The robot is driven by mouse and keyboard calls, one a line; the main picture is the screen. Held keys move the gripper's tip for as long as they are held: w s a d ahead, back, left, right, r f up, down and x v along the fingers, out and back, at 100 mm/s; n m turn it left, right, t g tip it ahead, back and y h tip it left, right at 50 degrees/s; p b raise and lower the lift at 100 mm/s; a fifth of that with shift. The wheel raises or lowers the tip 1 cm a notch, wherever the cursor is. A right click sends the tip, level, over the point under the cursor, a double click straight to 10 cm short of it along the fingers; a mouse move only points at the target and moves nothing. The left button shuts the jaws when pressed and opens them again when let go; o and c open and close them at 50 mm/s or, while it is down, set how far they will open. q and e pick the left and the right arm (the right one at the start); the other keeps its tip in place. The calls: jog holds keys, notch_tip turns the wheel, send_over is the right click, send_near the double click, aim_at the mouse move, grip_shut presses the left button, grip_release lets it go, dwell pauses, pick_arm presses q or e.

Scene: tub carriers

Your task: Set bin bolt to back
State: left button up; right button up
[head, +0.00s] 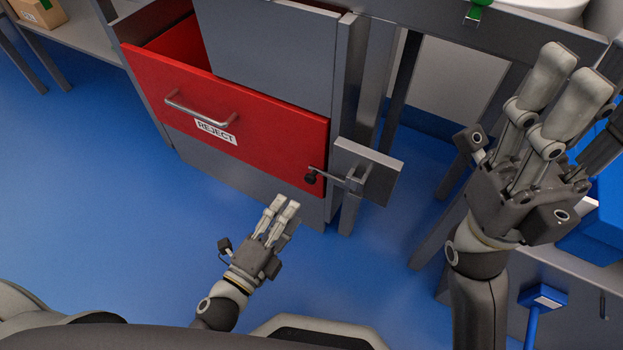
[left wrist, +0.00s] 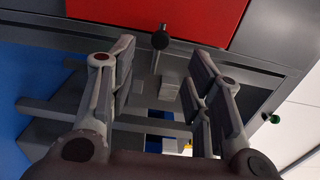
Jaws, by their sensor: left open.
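The bin bolt is a thin metal rod with a round black knob (head: 311,178), in front of the right edge of the red REJECT drawer (head: 262,132). The rod runs right to a grey bracket plate (head: 378,173) beside the cabinet. The drawer's open top shows at its left. My left gripper (head: 284,208) is open and empty, below and left of the knob. In the left wrist view the knob (left wrist: 160,40) shows ahead, between and beyond the spread fingers, apart from them. My right gripper (head: 578,85) is raised at the right, with its fingers apart and nothing visible in them.
The grey cabinet (head: 265,45) holds the drawer, which has a metal handle (head: 200,110). A grey frame stands right of it. A cardboard box (head: 40,12) is on a table at the far left. Blue items (head: 595,215) lie at the right. The blue floor at left is clear.

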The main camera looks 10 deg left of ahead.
aim_at(309, 182)
pick_arm(q)
jog(key=x, duration=1)
jog(key=shift+w+d, duration=0.15)
jog(key=shift+w, duration=0.15)
grip_shut()
